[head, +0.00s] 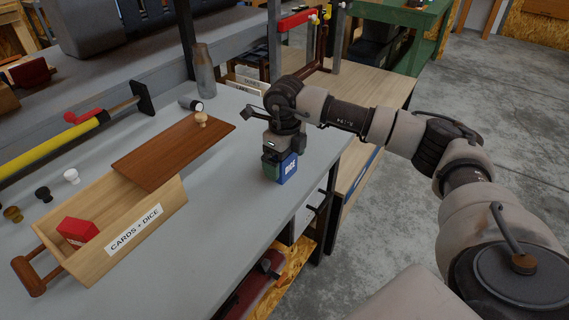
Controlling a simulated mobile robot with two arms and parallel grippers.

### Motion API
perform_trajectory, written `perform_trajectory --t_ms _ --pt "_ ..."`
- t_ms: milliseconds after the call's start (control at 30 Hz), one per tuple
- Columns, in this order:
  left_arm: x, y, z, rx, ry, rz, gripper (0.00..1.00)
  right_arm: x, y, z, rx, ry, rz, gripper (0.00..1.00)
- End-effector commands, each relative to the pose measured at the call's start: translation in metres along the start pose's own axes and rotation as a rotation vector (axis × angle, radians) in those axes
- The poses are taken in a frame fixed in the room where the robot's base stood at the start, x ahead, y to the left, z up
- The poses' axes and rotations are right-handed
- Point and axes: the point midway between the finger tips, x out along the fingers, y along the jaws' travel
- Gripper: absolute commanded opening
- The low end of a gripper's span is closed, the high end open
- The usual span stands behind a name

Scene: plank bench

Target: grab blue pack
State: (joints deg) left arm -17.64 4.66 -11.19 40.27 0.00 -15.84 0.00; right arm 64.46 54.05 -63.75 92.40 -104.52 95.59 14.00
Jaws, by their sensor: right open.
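The blue pack (287,169) stands upright on the grey bench top, near its right edge, with white lettering on its front. My right gripper (279,158) is directly above and around the pack, pointing down. Its fingers are small in the picture and partly hidden, and I cannot tell whether they touch the pack. It is open. My left gripper is not in view.
A wooden box (133,230) labelled "CARDS + DICE" holds a red pack (77,232); its brown lid (173,150) lies partly over it, with a pale knob-shaped piece on top. Bench between box and pack is clear.

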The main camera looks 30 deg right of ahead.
Motion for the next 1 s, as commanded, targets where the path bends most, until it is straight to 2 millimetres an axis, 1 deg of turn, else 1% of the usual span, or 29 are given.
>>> perform_trajectory --t_ms 33,100,367,700,733,1000 --pt "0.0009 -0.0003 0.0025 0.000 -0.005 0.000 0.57 0.0074 0.0002 -0.0002 0.000 0.002 0.001 0.99" --pt "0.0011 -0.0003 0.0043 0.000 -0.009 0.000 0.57 0.0125 0.0002 -0.0002 0.000 0.002 0.001 0.99" --pt "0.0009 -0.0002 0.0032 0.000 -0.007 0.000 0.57 0.0148 0.0003 0.0002 -0.001 -0.001 0.001 0.99" --pt "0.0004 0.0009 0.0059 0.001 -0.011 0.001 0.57 0.0144 0.0003 0.0002 -0.001 -0.001 0.001 0.47" --pt "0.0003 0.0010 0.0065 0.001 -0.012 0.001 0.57 0.0142 0.0003 0.0003 -0.001 -0.001 0.001 0.44" --pt "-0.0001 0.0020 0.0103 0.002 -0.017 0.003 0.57 0.0123 0.0002 0.0004 -0.001 -0.002 0.000 0.44"
